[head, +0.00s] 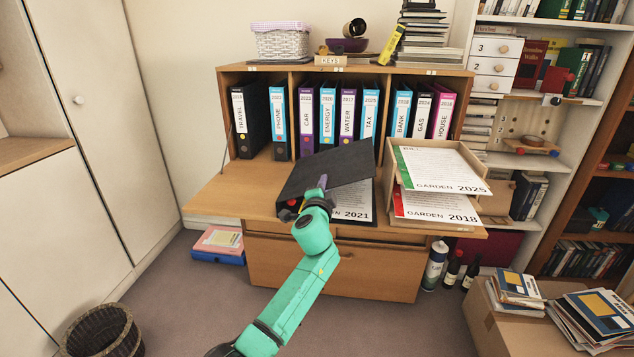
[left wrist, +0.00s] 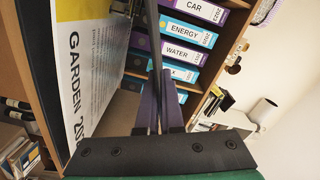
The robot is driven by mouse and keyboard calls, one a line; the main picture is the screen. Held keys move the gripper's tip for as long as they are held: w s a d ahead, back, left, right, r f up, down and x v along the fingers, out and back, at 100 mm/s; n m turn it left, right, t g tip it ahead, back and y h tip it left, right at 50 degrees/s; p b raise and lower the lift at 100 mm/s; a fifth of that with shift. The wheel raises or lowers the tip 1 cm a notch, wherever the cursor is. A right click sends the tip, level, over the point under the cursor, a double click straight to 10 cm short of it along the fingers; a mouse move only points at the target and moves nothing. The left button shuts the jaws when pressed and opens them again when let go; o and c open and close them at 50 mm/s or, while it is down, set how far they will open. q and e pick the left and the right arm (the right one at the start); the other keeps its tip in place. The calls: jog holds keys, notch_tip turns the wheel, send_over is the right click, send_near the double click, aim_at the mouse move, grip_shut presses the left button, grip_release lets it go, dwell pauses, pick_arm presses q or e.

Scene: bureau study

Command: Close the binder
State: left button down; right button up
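The black binder (head: 345,163) lies on the desk's fold-down flap with its cover raised and tilted over its pages. A white sheet reading GARDEN 2021 (head: 352,203) shows under the cover; the rings are mostly hidden. My left gripper (head: 323,182) is at the cover's near edge. In the left wrist view, the purple fingers of my left gripper (left wrist: 163,98) are closed on the thin dark edge of the cover (left wrist: 152,35), and the page (left wrist: 88,65) shows to the left. My right gripper is in neither view.
Labelled binders (head: 308,118) stand upright in the shelf behind. Stacked wooden trays (head: 437,146) with GARDEN sheets sit close to the binder's right. The flap (head: 235,190) is bare on the left. A cardboard box (head: 500,325) stands on the floor at right.

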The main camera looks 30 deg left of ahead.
pick_arm(q)
jog(key=f+m+b, duration=0.1)
jog(key=f, duration=0.1)
jog(key=d+f+m+b, duration=0.1)
jog(key=f+m, duration=0.1)
jog(key=shift+w+f+m, duration=0.1)
jog(key=shift+f+m, duration=0.05)
jog(key=shift+m, duration=0.15)
jog(key=shift+f+m+b, duration=0.3)
jog(key=shift+f+b, duration=0.05)
jog(key=shift+f, duration=0.15)
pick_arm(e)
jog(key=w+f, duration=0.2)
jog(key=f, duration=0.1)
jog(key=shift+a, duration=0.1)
pick_arm(q)
jog(key=shift+f, duration=0.1)
jog(key=c, duration=1.3)
grip_release()
jog(key=shift+c, duration=0.2)
jog(key=shift+a, duration=0.1)
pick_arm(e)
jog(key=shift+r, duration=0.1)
